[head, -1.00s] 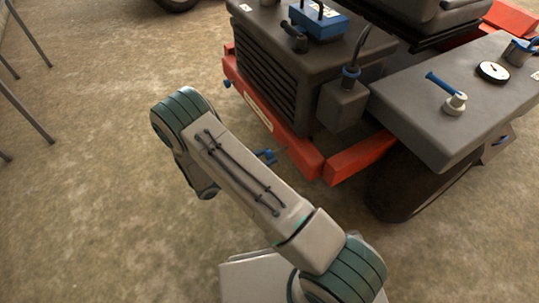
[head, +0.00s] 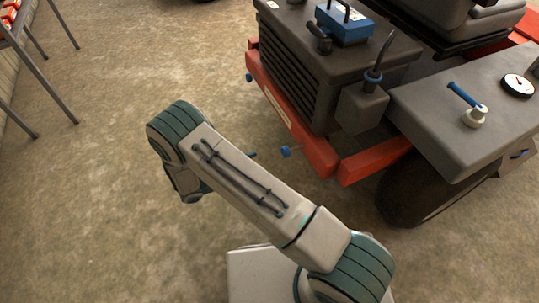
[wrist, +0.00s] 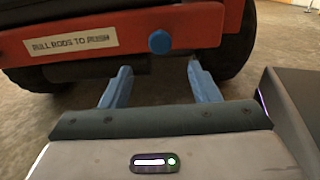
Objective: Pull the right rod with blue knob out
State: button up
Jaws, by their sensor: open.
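The right rod's blue knob (head: 286,151) shows at the front of the red bumper (head: 318,153) in the head view; its rod cannot be made out. In the wrist view the round knob (wrist: 159,41) sits against the red bumper, right of the white label. My gripper (wrist: 159,68) is open and empty. Its two blue fingers lie either side of the knob's line, with the tips a little below it in the picture and not touching it. In the head view my arm hides most of the gripper; only a small blue tip shows.
Another blue knob (head: 249,77) is at the bumper's far left end. The grey tractor body (head: 310,75) rises behind the bumper, with dark wheels below. A metal-legged table (head: 25,60) stands at upper left. The floor left of my arm is clear.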

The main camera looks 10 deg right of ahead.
jog(key=v, duration=0.4)
jog(key=shift+a, duration=0.1)
jog(key=shift+r+p, duration=0.1)
jog(key=shift+p, duration=0.2)
jog(key=s+d+r+m+g+y+p, duration=0.1)
jog(key=d+r+m+g+y+p, duration=0.3)
jog(key=r, duration=0.7)
jog(key=s+d+r+m+g+y+p, duration=0.1)
jog(key=d+r+m+p, duration=0.2)
jog(key=r+p, duration=0.55)
jog(key=d+r+m+g+y+p, duration=0.2)
jog(key=d+r+m+g+y, duration=0.15)
jog(key=r, duration=0.95)
jog(key=s+d+r+m+t+y+p, duration=0.2)
jog(key=r+p, duration=0.4)
jog(key=r, duration=0.4)
jog(key=s+d+r+m+t+y+p, duration=0.1)
jog(key=s+r+m+p, duration=0.4)
jog(key=r, duration=0.5)
jog(key=s+d+r+m+t+y+p, duration=0.2)
jog(key=s+d+r+m+y+p, duration=0.2)
jog(key=r, duration=0.7)
jog(key=shift+s+t+y+p, duration=0.35)
jog(key=shift+s+y+p, duration=0.55)
jog(key=shift+p, duration=0.8)
jog(key=shift+d, duration=0.1)
